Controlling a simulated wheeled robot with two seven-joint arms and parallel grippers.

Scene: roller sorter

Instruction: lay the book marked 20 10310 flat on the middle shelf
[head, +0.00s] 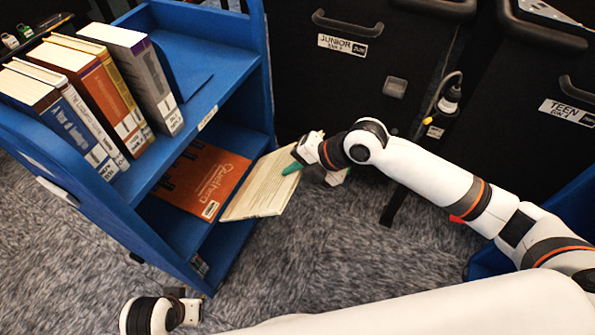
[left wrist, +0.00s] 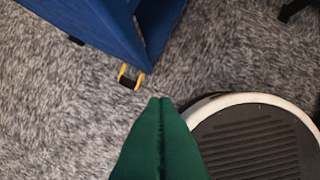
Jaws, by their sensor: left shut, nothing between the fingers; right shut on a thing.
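A thin cream book (head: 262,186) with lines of print is held nearly flat at the open right side of the blue cart. Its left edge reaches the middle shelf (head: 222,238), beside a flat orange book (head: 205,180); whether it rests on the shelf is unclear. Its marking is not readable. My right gripper (head: 293,168) is shut on the book's right edge, outside the cart. My left gripper (left wrist: 160,102) is shut and empty, its green fingers above the carpet in the left wrist view; in the head view only its wrist part shows at the bottom.
Several upright books (head: 62,105) stand on the cart's top shelf (head: 190,115). Dark bins marked JUNIOR (head: 349,48) and TEEN (head: 570,110) stand behind. Carpet (head: 340,255) is clear right of the cart. A yellow-edged caster (left wrist: 130,78) shows under the cart.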

